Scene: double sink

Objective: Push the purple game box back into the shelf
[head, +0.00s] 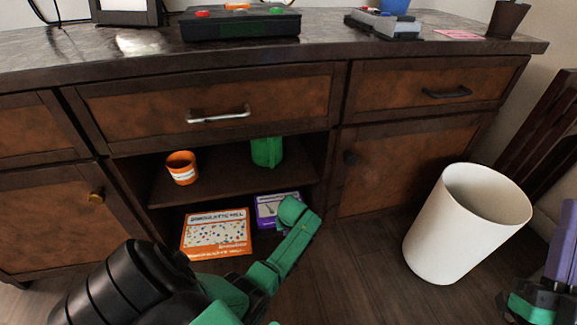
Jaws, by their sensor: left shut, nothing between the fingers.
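The purple game box (266,208) stands in the lower compartment of the shelf (225,185), right of an orange game box (217,230). My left gripper (293,213) is shut and empty. Its green fingers reach up from the bottom and cover the right and lower part of the purple box. I cannot tell whether the tips touch it. My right gripper (538,305) is at the bottom right corner, partly cut off, far from the shelf; its jaw state is unclear.
An orange cup (182,168) and a green object (267,152) stand on the upper shelf board. A white bin (466,222) stands on the floor to the right. The cabinet doors and drawers are closed. The floor between shelf and bin looks clear.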

